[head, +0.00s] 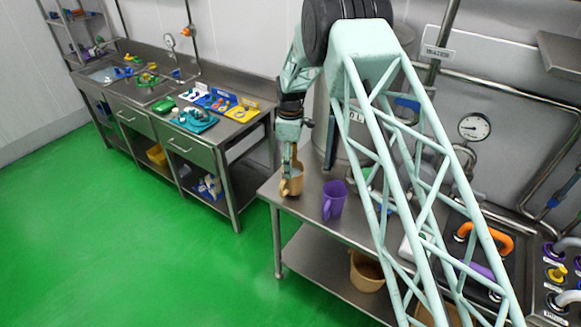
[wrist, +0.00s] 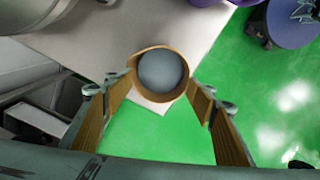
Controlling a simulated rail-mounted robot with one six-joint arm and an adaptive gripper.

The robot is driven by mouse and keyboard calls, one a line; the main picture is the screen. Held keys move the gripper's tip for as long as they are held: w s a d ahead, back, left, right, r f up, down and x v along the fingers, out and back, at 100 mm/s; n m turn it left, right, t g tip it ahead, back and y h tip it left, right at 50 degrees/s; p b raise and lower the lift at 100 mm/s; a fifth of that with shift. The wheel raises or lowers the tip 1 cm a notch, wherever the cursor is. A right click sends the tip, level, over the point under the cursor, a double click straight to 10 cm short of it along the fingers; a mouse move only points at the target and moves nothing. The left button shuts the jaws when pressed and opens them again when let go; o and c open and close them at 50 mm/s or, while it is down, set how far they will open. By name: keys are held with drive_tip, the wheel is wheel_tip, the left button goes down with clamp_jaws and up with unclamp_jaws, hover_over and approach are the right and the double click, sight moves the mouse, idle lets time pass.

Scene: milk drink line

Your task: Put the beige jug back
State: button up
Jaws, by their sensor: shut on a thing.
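The beige jug (head: 293,187) is at the near left corner of the steel table, upright, next to a purple jug (head: 334,201). My gripper (head: 290,170) reaches down over it from above and is shut on it. In the wrist view the beige jug (wrist: 178,92) sits between my two fingers, seen from above, with a round grey surface inside its rim. I cannot tell whether its base touches the table.
The steel table (head: 309,212) has a lower shelf with a tan bucket (head: 366,271). Another bench (head: 190,152) with coloured parts and a blue tray (head: 194,120) stands to the left. Green floor (head: 150,240) lies open between. A tank and pipes stand behind.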

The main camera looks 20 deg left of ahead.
drive_tip(key=shift+f, duration=0.7)
drive_tip(key=o, duration=1.7)
drive_tip(key=shift+r+b, duration=0.7)
drive_tip(key=shift+r, duration=5.45)
